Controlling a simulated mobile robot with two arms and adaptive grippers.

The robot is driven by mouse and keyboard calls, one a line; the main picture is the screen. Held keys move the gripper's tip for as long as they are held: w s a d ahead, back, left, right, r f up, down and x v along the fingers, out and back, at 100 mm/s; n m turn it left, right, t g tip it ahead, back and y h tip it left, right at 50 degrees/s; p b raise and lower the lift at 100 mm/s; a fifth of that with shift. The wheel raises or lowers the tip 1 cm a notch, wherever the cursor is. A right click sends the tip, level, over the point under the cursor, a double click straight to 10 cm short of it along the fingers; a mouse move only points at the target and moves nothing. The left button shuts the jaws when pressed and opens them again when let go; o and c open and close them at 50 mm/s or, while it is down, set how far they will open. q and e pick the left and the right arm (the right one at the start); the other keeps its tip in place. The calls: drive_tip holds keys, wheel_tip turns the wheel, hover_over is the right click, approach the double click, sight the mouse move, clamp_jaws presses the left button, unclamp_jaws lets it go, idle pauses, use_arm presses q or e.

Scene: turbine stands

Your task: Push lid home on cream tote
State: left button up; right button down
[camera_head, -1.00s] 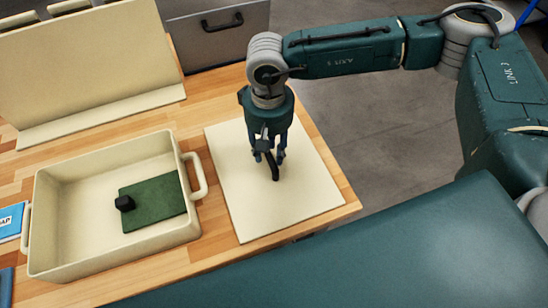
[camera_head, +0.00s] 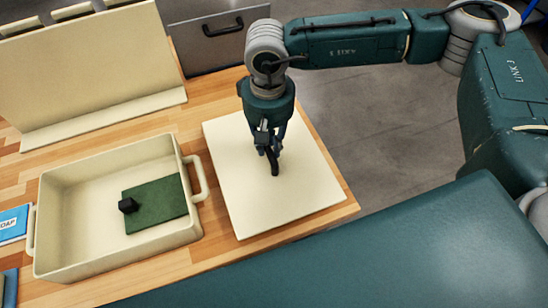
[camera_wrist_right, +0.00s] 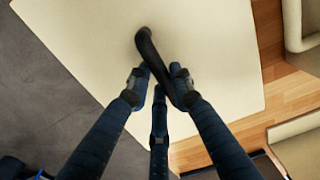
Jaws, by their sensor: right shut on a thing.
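The cream tote (camera_head: 190,232) stands open on the wooden table in the head view, with a loop handle at each end. Its lid (camera_head: 305,195) is a flat cream panel with a dark curved handle (camera_head: 275,168). The lid is beside the tote, on the right, and overhangs the table's right edge slightly. I cannot tell whether it rests on the table or hovers just above it. My right gripper (camera_head: 270,150) is shut on the lid's handle, which also shows between the fingers in the right wrist view (camera_wrist_right: 150,52). My left gripper is not in view.
A cream panel stand (camera_head: 90,75) is behind. A blue soap packet (camera_head: 14,224) is at the left edge. A grey drawer unit (camera_head: 215,38) stands at the back.

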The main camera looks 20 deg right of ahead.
sight(269, 146)
drive_tip(key=shift+r+p, duration=1.65)
drive_tip(key=shift+r, duration=3)
